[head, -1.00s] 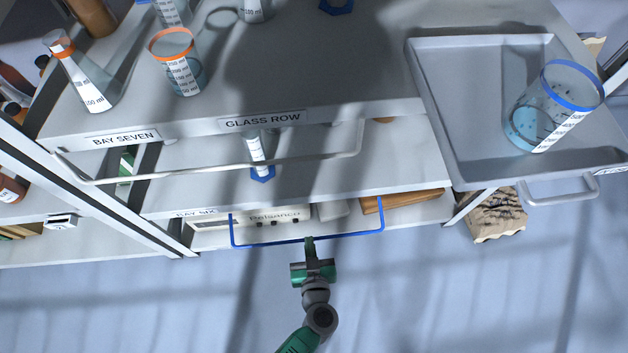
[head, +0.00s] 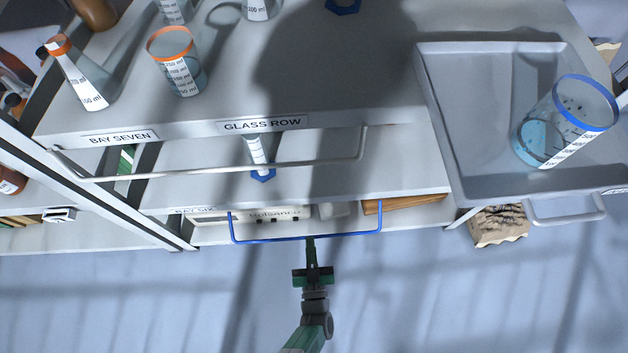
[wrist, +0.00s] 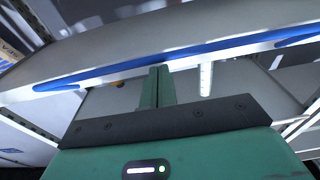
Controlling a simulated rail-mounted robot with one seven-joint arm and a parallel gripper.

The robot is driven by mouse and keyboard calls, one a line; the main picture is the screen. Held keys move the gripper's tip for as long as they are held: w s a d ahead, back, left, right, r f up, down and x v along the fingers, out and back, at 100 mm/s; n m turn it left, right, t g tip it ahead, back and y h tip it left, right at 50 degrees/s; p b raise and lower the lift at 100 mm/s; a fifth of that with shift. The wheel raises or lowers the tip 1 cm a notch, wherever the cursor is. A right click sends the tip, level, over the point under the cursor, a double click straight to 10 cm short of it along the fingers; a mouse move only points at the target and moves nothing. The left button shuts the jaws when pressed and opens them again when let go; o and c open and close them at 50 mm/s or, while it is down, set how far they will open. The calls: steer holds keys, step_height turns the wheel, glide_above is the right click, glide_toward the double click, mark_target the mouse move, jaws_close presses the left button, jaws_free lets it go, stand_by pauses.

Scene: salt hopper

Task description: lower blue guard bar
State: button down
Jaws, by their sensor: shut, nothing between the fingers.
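The blue guard bar (head: 300,238) is a thin U-shaped rail in front of the lower shelf in the head view. Its two ends rise to the shelf edge. In the wrist view the bar (wrist: 190,56) crosses the upper part of the picture as a thick blue strip. My gripper (head: 311,243) is shut and empty, with its fingertips at the middle of the bar. In the wrist view the closed green fingers (wrist: 158,84) reach up to just below the bar. I cannot tell whether they touch it.
A pale guard bar (head: 225,169) runs across the shelf above. A grey tray (head: 440,125) holding a blue-rimmed beaker (head: 560,125) sticks out at the right. A graduated cylinder (head: 256,152) stands on the middle shelf. The space in front of the shelves is open.

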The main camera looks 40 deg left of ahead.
stand_by(0.5)
steer(key=v, duration=0.7)
steer(key=shift+s+d, duration=0.25)
steer(key=shift+s, duration=0.15)
